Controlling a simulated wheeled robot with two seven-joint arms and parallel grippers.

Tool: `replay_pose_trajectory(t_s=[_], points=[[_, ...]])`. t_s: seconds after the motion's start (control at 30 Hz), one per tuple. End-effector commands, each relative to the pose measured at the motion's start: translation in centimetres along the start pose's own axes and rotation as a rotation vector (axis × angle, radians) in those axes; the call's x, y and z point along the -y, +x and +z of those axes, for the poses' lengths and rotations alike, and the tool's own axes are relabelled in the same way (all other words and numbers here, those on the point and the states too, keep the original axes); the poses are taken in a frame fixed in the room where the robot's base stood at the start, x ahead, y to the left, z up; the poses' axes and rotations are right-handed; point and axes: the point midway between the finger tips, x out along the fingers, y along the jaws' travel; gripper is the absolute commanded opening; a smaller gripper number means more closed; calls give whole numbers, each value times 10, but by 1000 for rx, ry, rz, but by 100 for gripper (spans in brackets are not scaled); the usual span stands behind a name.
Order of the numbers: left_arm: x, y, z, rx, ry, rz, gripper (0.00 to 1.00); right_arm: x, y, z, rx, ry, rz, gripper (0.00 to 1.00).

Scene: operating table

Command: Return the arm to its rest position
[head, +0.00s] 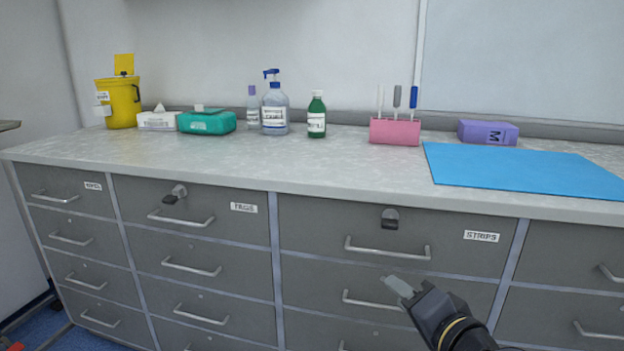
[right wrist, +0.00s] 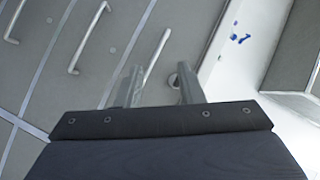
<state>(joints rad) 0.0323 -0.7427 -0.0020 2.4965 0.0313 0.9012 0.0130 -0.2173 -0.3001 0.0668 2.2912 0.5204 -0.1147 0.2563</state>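My right gripper (head: 401,286) is in the lower right of the head view, in front of the grey drawers below the counter. In the right wrist view its two fingers (right wrist: 156,88) stand apart with nothing held between them. A drawer handle (right wrist: 157,57) shows beyond the gap; the wrist view does not show how far off it is. My left gripper is in neither view.
The grey counter (head: 330,172) carries a yellow bin (head: 122,103), tissue boxes, bottles, a pink holder (head: 395,132), a purple box (head: 488,132) and a blue mat (head: 520,168). The drawer fronts (head: 400,235) look closed, with protruding handles. Dark locks stick out on two top drawers.

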Motion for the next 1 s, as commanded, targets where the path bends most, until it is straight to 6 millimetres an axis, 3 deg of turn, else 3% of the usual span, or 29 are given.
replay_pose_trajectory(t_s=[0.03, 0.2, 0.57, 0.6, 0.87, 1.0], points=[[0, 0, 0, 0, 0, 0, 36, -18, -19, 9, 71, -80, 40, 35], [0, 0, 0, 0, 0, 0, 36, -74, -70, 48, 307, -293, 187, 35], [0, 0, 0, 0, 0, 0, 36, -164, -165, 98, 649, -496, 457, 35], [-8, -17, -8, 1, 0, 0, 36, -144, -167, 88, 648, -495, 451, 35], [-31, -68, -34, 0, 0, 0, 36, -90, -180, 60, 646, -493, 447, 35], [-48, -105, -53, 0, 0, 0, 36, -51, -190, 39, 646, -492, 446, 35]])
